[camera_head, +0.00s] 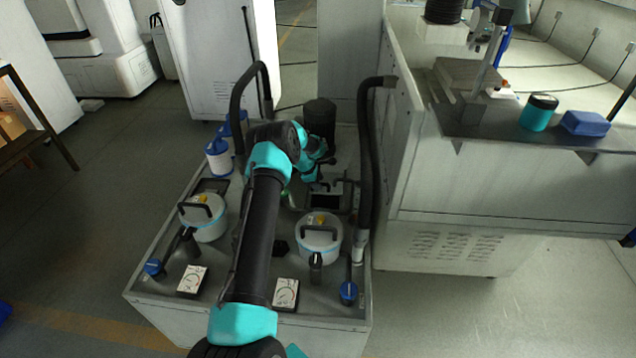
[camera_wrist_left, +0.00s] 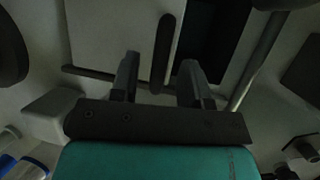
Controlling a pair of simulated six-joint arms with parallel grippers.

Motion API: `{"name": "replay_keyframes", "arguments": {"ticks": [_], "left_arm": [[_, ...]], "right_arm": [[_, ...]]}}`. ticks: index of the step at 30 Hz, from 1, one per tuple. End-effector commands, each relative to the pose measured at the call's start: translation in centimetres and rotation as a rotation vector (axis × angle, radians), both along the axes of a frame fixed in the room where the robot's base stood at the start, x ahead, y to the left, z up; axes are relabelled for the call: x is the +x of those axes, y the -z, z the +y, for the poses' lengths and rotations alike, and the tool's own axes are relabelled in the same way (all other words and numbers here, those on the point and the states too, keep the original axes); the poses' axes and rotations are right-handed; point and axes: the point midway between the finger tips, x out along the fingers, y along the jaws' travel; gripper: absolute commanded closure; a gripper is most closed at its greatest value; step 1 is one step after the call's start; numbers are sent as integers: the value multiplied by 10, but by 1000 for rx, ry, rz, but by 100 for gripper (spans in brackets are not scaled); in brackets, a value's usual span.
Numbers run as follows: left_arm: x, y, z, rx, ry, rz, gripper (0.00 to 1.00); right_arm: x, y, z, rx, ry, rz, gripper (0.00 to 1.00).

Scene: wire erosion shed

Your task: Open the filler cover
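The filler cover (camera_wrist_left: 112,35) looks like a flat pale-grey plate with a dark upright bar handle (camera_wrist_left: 164,45) in the left wrist view. A dark area (camera_wrist_left: 213,40), which looks like an opening, shows right of the plate. My left gripper (camera_wrist_left: 159,64) is open, its two fingers apart on either side of the handle's lower end. I cannot tell whether they touch it. In the head view my left gripper (camera_head: 323,183) is over the back part of the tank unit and hides much of the cover. My right gripper is in neither view.
The tank unit's top (camera_head: 215,290) carries two lidded pots (camera_head: 204,216) (camera_head: 319,240), gauges (camera_head: 192,281) (camera_head: 285,294) and blue-capped knobs. Black hoses (camera_head: 368,150) rise on both sides. A black cylinder (camera_head: 319,117) stands behind. A machine cabinet (camera_head: 500,185) is close on the right.

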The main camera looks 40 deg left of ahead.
Motion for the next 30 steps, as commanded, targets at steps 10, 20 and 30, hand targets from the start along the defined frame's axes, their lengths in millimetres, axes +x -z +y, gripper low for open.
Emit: {"name": "replay_keyframes", "arguments": {"ticks": [10,20,30], "left_arm": [[-2,-7,2,1,-1,-2,58],[-19,-49,12,1,-1,-2,58],[-43,-108,25,2,-1,-2,58]], "right_arm": [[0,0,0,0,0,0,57],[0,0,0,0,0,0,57],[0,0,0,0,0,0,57]]}}
